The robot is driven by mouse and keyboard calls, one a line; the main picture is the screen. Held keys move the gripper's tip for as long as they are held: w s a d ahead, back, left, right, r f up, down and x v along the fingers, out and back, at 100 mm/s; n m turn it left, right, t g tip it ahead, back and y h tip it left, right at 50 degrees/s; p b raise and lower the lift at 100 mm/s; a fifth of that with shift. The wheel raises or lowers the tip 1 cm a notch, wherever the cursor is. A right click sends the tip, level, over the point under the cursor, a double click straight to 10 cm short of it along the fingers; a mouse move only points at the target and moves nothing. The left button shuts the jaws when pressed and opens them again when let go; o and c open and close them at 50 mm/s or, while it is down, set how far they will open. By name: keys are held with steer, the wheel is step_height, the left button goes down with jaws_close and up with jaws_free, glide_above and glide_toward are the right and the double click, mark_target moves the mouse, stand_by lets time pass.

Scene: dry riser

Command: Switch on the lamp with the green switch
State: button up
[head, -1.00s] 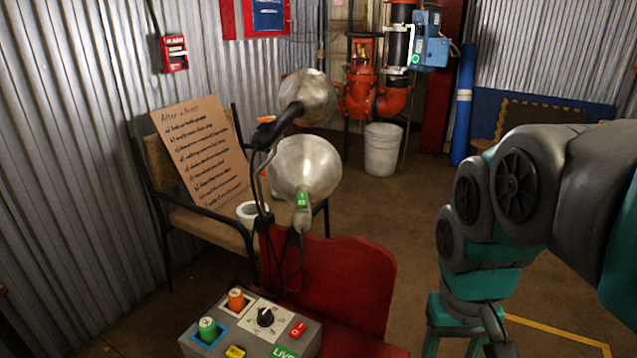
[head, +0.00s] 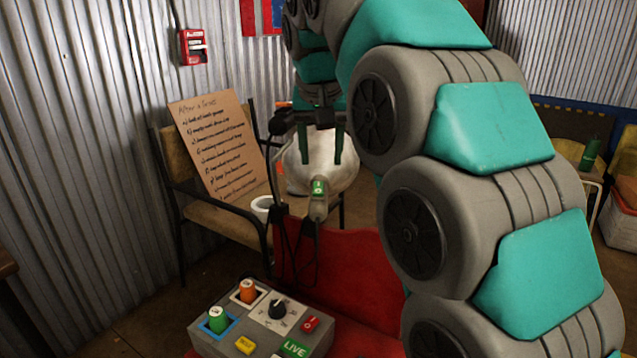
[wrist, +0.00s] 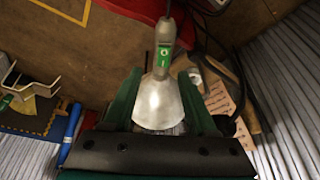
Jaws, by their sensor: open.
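The lamp with the green switch has a round metal shade (head: 343,172) and a grey neck, in the middle of the head view. Its green switch (head: 318,187) faces me on the neck. In the wrist view the shade (wrist: 158,105) lies between my fingers, and the green switch (wrist: 164,57) shows just beyond the fingertips. My gripper (head: 320,160) is open, pointing down, its two green fingers in front of the shade in the head view. My gripper also shows in the wrist view (wrist: 160,76). I cannot tell whether a finger touches the lamp.
A grey control box (head: 262,318) with green and orange knobs, a dial and a red switch stands in front, near a red panel (head: 345,265). Dark cables hang beside the lamp. A cardboard sign (head: 215,145) leans on a chair at left. My arm hides much of the right.

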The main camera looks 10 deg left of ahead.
mark_target(318, 187)
steer(key=x, duration=0.7)
steer(key=shift+w+a+f+b, duration=0.2)
steer(key=shift+w+a+b, duration=0.05)
steer(key=shift+a+b, duration=0.15)
steer(key=shift+c, duration=0.2)
jaws_close()
